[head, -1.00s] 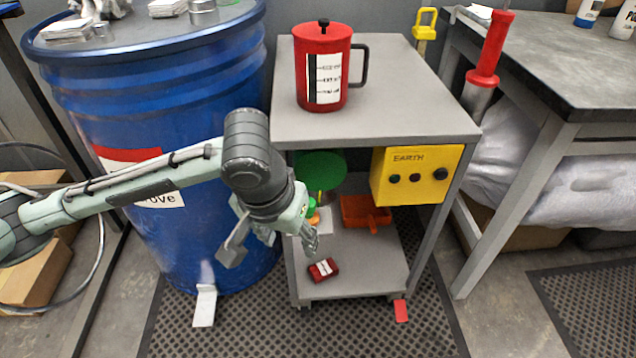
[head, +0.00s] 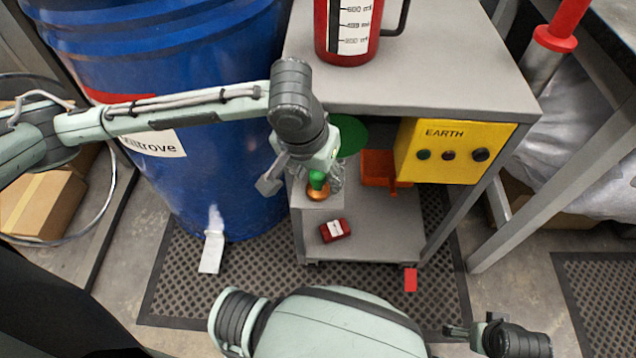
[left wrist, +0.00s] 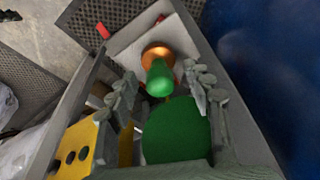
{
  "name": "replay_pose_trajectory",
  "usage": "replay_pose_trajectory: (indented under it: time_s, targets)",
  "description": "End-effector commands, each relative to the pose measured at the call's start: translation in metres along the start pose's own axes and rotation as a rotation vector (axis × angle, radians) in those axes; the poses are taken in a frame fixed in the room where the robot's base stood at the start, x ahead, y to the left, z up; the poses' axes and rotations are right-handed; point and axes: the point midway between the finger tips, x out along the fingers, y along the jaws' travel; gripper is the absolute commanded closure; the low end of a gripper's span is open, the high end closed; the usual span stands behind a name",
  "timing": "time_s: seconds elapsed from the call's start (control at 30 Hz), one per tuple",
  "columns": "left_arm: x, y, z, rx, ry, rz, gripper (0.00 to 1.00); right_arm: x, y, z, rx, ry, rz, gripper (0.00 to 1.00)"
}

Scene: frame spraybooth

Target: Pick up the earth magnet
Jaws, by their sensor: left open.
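The earth magnet appears to be the green-handled piece with a round copper-coloured base (head: 318,192), standing on a pale square plate on the cart's lower shelf. In the left wrist view the magnet's green handle (left wrist: 160,78) points toward the camera, with the copper base behind it. My left gripper (head: 308,180) is at the magnet, under the front edge of the cart's top. Its fingers are open, one on each side of the green handle in the left wrist view (left wrist: 161,74), with gaps visible. My right gripper (head: 468,332) shows partly at the bottom right; its jaws are unclear.
A yellow box marked EARTH (head: 455,152) hangs under the cart top (head: 450,75). A green disc (head: 350,135) and an orange tray (head: 378,168) are behind the magnet. A red labelled block (head: 335,230) lies in front. A blue drum (head: 215,190) stands left.

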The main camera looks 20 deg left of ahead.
Motion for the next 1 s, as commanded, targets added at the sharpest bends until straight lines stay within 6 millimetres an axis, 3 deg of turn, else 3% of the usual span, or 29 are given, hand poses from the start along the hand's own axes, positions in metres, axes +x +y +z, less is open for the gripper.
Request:
replay_pose_trajectory:
  time_s: [0.1, 0.37, 0.77, 1.0]
  targets:
    - [0.011, 0.0002, 0.0003, 0.001, -0.001, 0.0, 0.49, -0.0039, 0.0009, -0.0021, 0.0, 0.004, 0.003, 0.01]
    - [0.0121, 0.0005, 0.0, 0.001, 0.0, 0.001, 0.51, -0.0049, 0.0011, -0.0017, 0.0, 0.001, 0.003, 0.01]
    - [0.0119, 0.0005, -0.0001, 0.001, 0.0, 0.001, 1.0, -0.0046, 0.001, -0.0019, 0.0, 0.002, 0.003, 0.01]
    - [0.0115, 0.0004, -0.0006, 0.001, 0.001, 0.001, 1.0, -0.0045, 0.001, -0.0018, 0.0, 0.002, 0.003, 0.01]
